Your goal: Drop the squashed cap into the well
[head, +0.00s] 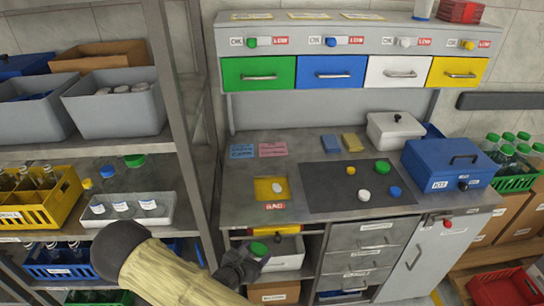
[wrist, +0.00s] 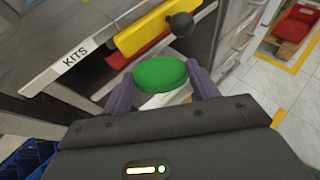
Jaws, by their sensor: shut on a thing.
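My gripper (head: 243,264) is low in front of the bench's left part, below the worktop. It is shut on a green cap (wrist: 160,73), held between the two purple-grey fingers. The cap also shows in the head view (head: 259,249). It looks round and flat; I cannot tell whether it is squashed. A yellow square (head: 264,196) on the worktop, with a red label at its front edge, holds a small pale oval piece (head: 277,187). I cannot tell whether this square is the well. The gripper is below and in front of it.
A yellow and red panel with a dark knob (wrist: 181,25) is just beyond the gripper, under the worktop edge. A pale bin (head: 287,250) stands in the shelf opening. Several loose caps lie on the dark mat (head: 325,195). A blue kit box (head: 440,165) stands right.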

